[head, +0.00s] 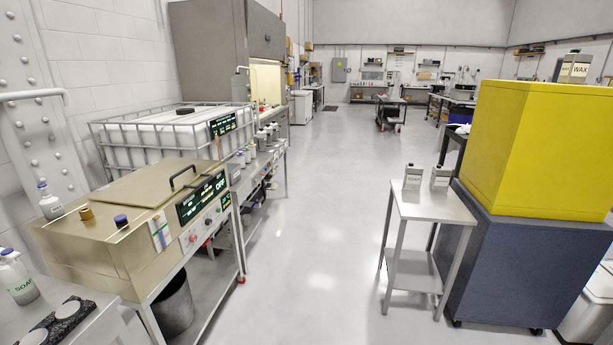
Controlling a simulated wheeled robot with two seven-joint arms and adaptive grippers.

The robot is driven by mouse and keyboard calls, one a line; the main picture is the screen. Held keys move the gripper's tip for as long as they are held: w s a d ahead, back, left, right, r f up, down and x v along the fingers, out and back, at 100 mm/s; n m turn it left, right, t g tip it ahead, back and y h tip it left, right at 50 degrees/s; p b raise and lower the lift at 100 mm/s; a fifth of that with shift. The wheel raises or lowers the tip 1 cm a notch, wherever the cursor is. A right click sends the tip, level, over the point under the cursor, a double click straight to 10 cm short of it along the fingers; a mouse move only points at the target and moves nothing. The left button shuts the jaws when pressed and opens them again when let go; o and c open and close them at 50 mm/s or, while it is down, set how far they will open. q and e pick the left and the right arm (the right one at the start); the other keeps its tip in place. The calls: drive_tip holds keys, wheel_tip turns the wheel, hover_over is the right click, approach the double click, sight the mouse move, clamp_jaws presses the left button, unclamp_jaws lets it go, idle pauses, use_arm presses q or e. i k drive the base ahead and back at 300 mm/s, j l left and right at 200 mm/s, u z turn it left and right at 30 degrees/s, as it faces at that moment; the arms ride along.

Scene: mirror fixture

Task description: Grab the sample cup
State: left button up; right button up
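I cannot pick out a sample cup for sure in the head view. Small containers and bottles (268,133) stand on the bench along the left, too small to tell apart. Two grey bottles, one of them a labelled bottle (413,177), stand on the small metal table (440,212) at the right. Neither of my grippers is in view.
A tan lidded machine (100,235) with an OFF display stands at the left, before a caged white tank (150,150). A yellow box (535,145) on a dark blue cabinet (520,265) blocks the right. The grey floor (320,210) between is clear.

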sight(247, 220)
drive_tip(key=i, duration=1.65)
drive_tip(key=i+l+u, duration=0.1)
drive_tip(key=i, duration=1.5)
drive_tip(key=i+l+u, duration=0.1)
drive_tip(key=i+u, duration=0.15)
drive_tip(key=i, duration=0.15)
drive_tip(key=i+l+u, duration=0.15)
drive_tip(key=i+u, duration=0.15)
drive_tip(key=i+l+u, duration=0.25)
drive_tip(key=i+u, duration=0.2)
drive_tip(key=i+l+u, duration=0.25)
drive_tip(key=l+u, duration=0.2)
drive_tip(key=i+l+u, duration=0.4)
drive_tip(key=l+u, duration=0.45)
drive_tip(key=i+l+u, duration=0.1)
drive_tip(key=l+u, duration=0.15)
drive_tip(key=l, duration=0.3)
drive_tip(key=l+u, duration=0.2)
drive_tip(key=l, duration=0.35)
